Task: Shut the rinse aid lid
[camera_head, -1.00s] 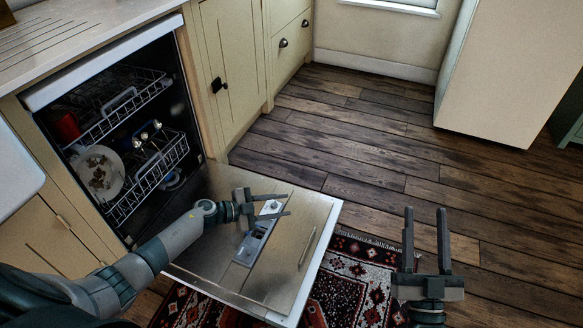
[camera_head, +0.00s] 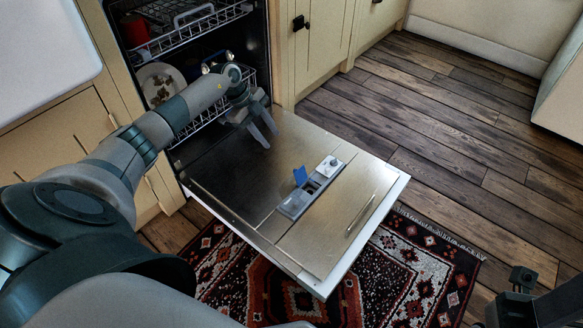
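The dishwasher door (camera_head: 240,180) is folded down flat. The dispenser panel (camera_head: 295,205) is set in its inner face. A small blue lid (camera_head: 300,176) stands up, open, over a dark recess in the panel. A round pale cap (camera_head: 333,161) is at the panel's far end. I cannot tell for certain which part is the rinse aid lid. My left gripper (camera_head: 271,140) is open and empty above the door, left of and beyond the blue lid, apart from it. My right gripper (camera_head: 540,283) is partly in view at the bottom right corner, away from the door; its opening is unclear.
The dishwasher racks (camera_head: 205,25) hold a red cup (camera_head: 135,33) and a plate (camera_head: 161,82). A patterned rug (camera_head: 415,270) lies under and before the door. Cream cabinets (camera_head: 325,40) stand behind. The wooden floor (camera_head: 450,130) to the right is clear.

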